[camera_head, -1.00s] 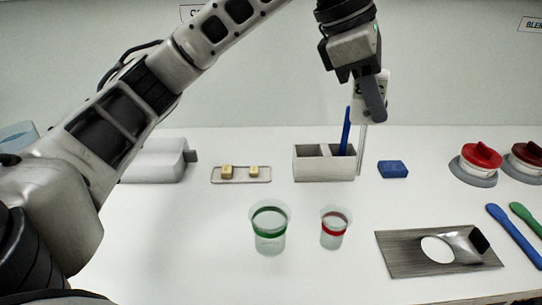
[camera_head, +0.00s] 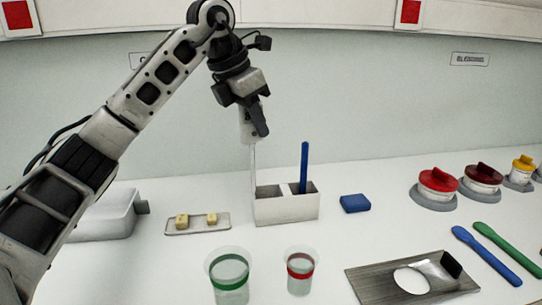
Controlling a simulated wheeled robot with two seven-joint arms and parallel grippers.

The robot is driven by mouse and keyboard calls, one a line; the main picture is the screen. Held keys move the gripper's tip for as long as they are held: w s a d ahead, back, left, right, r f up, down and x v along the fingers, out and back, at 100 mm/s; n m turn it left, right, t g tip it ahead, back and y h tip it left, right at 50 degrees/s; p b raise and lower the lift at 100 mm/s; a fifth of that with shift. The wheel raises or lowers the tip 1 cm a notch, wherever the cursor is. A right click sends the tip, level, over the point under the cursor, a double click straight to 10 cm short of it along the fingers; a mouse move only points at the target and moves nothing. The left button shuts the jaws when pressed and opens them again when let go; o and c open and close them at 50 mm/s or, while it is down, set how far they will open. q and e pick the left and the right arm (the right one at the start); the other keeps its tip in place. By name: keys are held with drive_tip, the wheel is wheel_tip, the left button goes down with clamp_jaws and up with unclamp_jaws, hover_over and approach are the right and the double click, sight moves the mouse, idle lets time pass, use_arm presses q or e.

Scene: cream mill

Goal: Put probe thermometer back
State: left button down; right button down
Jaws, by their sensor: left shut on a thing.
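The probe thermometer has a pale body (camera_head: 247,130) and a thin stem pointing down. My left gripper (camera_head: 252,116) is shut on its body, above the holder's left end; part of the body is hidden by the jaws. The white two-compartment holder (camera_head: 287,209) stands on the counter. A blue stick (camera_head: 304,165) stands upright in its right compartment; the left one looks empty. The stem's lower end is at the holder's left edge; I cannot tell whether it is beside, behind or just over the rim. My right gripper is not in view.
A small tray (camera_head: 198,224) with two yellowish blocks lies left of the holder, a blue block (camera_head: 355,203) right of it. Green-banded (camera_head: 229,279) and red-banded (camera_head: 300,272) cups stand in front. A metal plate (camera_head: 375,286) and lidded pots (camera_head: 436,189) are at the right.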

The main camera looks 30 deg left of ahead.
use_arm(q)
drive_tip(key=x, duration=0.9)
drive_tip(key=shift+w+a+p, duration=0.25)
drive_tip(key=shift+w+p, duration=0.2)
drive_tip(key=shift+f, duration=0.15)
drive_tip(key=shift+f, duration=0.15)
drive_tip(key=c, duration=1.3)
unclamp_jaws()
drive_tip(key=v, duration=1.2)
drive_tip(key=shift+r, duration=0.25)
drive_tip(key=shift+f, duration=0.1)
